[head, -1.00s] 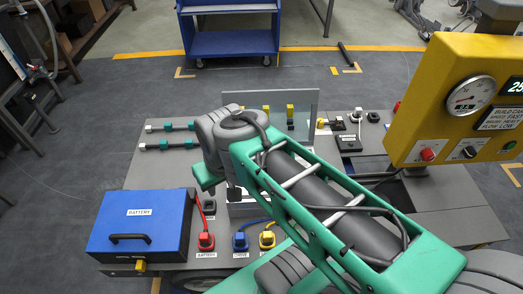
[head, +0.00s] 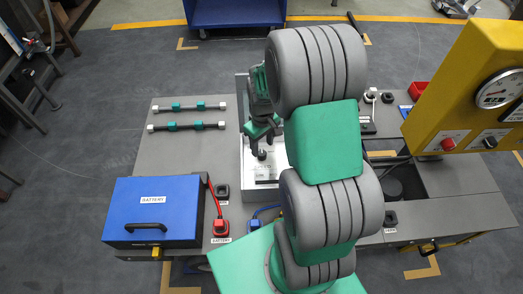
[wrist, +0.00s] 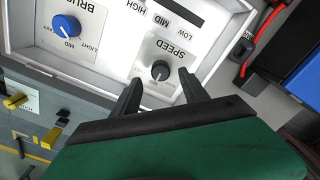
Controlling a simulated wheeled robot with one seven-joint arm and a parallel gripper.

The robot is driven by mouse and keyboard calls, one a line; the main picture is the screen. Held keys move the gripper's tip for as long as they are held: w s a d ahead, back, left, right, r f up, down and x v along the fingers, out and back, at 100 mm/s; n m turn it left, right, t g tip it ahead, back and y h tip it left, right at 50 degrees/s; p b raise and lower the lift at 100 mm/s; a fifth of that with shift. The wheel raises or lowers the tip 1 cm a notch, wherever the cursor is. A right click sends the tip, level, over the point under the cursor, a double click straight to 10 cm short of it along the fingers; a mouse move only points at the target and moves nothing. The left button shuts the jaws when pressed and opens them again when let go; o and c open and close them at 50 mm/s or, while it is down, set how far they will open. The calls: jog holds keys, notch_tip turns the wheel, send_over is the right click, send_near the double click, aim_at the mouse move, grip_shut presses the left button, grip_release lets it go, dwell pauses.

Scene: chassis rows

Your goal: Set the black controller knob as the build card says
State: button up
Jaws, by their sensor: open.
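In the head view my gripper (head: 262,133) is over the white controller box (head: 251,192), partly hidden by my arm. I cannot make out a build card to read.
A blue knob (wrist: 66,26) is on the same panel. A blue battery case (head: 152,212) with a red connector (head: 221,228) stands left of the controller. A yellow gauge cabinet (head: 462,82) rises at the right. Two dark rods (head: 188,126) lie at the back left.

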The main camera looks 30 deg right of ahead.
aim_at(262, 153)
notch_tip(262, 153, down, 4)
jog(key=shift+f, duration=0.15)
jog(key=shift+c, duration=0.5)
jog(key=shift+a, duration=0.15)
grip_shut()
